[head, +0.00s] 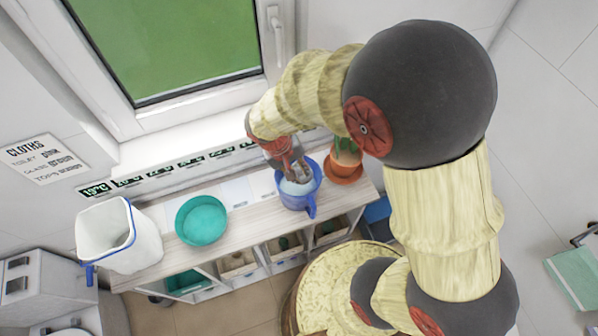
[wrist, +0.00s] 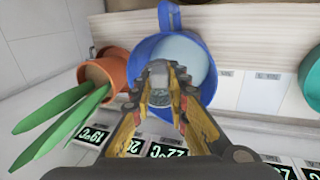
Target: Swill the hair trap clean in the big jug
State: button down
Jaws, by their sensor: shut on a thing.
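A blue jug (head: 311,199) with a handle stands on the shelf top under the window, with pale, cloudy contents inside. In the wrist view the jug (wrist: 207,93) is upright, its handle at the top. My gripper (head: 297,180) points down over the jug's mouth. In the wrist view my gripper (wrist: 160,76) is shut on a small grey piece, seemingly the hair trap (wrist: 160,97). The fingers hide most of it. It overlaps the jug's opening; I cannot tell whether it touches the contents.
A potted plant in a terracotta pot (head: 343,170) stands close right of the jug. A teal bowl (head: 202,221) and a tall white container with blue rim (head: 130,250) stand to the left. Temperature labels (head: 190,164) line the wall behind.

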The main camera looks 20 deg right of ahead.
jog(key=shift+r+p, duration=1.5)
jog(key=shift+r, duration=1.05)
